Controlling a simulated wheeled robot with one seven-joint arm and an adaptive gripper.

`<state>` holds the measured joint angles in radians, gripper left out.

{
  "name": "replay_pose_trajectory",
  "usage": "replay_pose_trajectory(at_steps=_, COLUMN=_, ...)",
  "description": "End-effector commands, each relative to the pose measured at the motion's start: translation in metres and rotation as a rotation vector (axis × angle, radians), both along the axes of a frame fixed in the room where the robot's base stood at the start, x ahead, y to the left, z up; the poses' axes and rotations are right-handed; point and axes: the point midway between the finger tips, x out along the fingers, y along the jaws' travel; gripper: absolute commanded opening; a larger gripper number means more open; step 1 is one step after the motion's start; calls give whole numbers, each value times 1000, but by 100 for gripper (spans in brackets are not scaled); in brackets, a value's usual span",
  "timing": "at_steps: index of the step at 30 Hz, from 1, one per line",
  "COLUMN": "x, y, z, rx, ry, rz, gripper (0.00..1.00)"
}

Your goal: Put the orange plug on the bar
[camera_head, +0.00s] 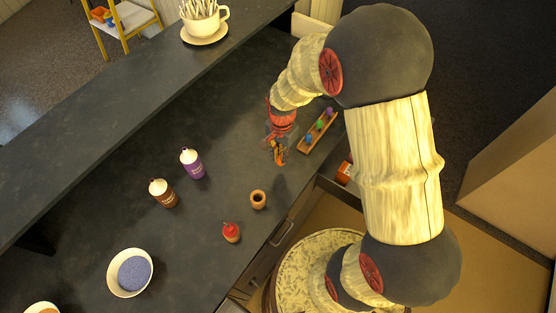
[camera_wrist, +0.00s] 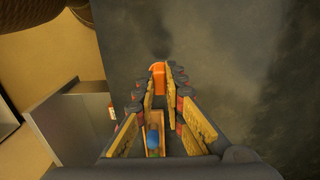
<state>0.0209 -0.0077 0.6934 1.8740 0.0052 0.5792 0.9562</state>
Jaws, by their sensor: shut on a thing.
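My gripper (camera_head: 279,155) is left of the wooden tray, over the dark counter (camera_head: 215,215). In the wrist view my gripper (camera_wrist: 160,78) has its fingertips closed around the orange plug (camera_wrist: 159,68). The plug's lower part is hidden between the fingers. I cannot tell exactly how high it is above the counter. The wooden tray (camera_head: 304,148) holds blue, green and purple plugs. The blue plug (camera_wrist: 153,143) shows between my fingers in the wrist view. A long dark raised ledge (camera_head: 95,115) runs along the counter's far side; it may be the bar.
A brown bottle (camera_head: 162,193), a purple bottle (camera_head: 192,164), a small wooden cup (camera_head: 258,200) and a red-topped jar (camera_head: 231,232) stand on the counter. A white bowl (camera_head: 112,282) is at lower left. A cup on a saucer (camera_head: 204,34) stands on the ledge. Much of the counter is clear.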

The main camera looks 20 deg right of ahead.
Motion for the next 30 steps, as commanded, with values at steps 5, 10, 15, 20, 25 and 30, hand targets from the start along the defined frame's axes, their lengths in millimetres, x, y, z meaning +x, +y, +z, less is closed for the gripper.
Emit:
replay_pose_trajectory(at_steps=5, x=4, y=6, z=-8, rx=0, ry=0, rz=1, gripper=0)
replay_pose_trajectory(at_steps=10, x=4, y=9, z=-32, rx=1, ry=3, rz=-1, gripper=0)
replay_pose_trajectory(at_steps=15, x=6, y=8, z=-43, rx=0, ry=-1, rz=-1, gripper=0)
replay_pose_trajectory(at_steps=20, x=6, y=8, z=-42, rx=0, ry=-1, rz=0, gripper=0)
replay_pose_trajectory(at_steps=25, x=6, y=8, z=-46, rx=0, ry=-1, rz=0, gripper=12)
replay_pose_trajectory(at_steps=30, x=6, y=8, z=-45, rx=0, ry=-1, rz=0, gripper=22)
